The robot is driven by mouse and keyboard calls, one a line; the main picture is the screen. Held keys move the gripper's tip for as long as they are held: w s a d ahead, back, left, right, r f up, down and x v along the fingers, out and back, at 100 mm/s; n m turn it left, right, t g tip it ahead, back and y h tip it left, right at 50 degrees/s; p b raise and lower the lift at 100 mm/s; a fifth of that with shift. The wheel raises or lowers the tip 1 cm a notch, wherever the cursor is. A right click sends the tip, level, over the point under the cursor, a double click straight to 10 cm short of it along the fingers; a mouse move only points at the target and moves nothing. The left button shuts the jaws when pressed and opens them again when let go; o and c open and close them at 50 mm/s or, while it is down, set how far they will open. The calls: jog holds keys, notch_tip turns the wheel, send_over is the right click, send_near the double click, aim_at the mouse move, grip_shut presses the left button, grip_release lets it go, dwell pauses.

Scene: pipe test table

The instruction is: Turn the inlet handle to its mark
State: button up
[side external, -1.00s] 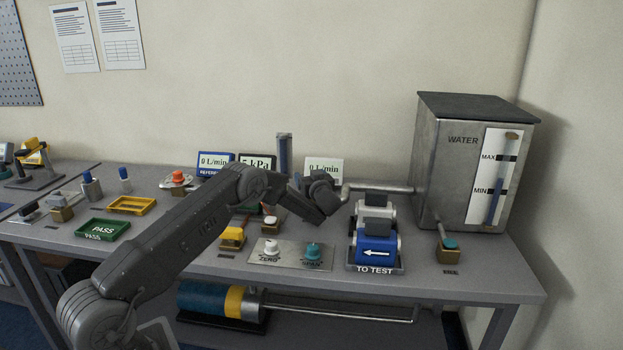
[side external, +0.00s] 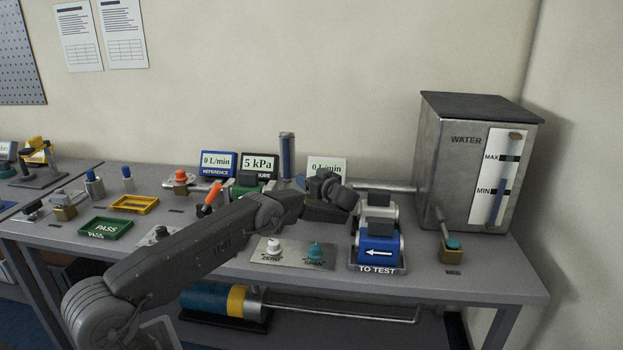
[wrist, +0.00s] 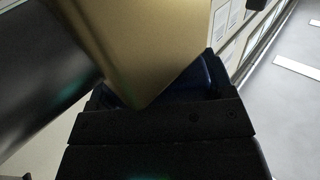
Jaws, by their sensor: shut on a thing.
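My gripper (side external: 328,208) is low over the bench, left of the water tank and behind the ZERO and SPAN knobs. In the wrist view its dark jaws (wrist: 165,125) are shut on a dark blue piece (wrist: 207,80), which looks like a valve handle. A brass block (wrist: 150,45), apparently the valve body, fills the upper middle of that view and covers part of the blue piece. No inlet label or mark can be made out in either view.
The steel water tank (side external: 462,165) stands at the right, with a pipe (side external: 385,188) running left from it. The blue TO TEST unit (side external: 378,250) and knob plate (side external: 293,262) are close in front.

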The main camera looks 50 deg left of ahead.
jog(key=o, duration=0.9)
jog(key=d, duration=0.3)
jog(key=shift+d+r, duration=0.1)
jog(key=shift+d, duration=0.05)
notch_tip(320, 180, up, 7)
jog(key=shift+f, duration=0.1)
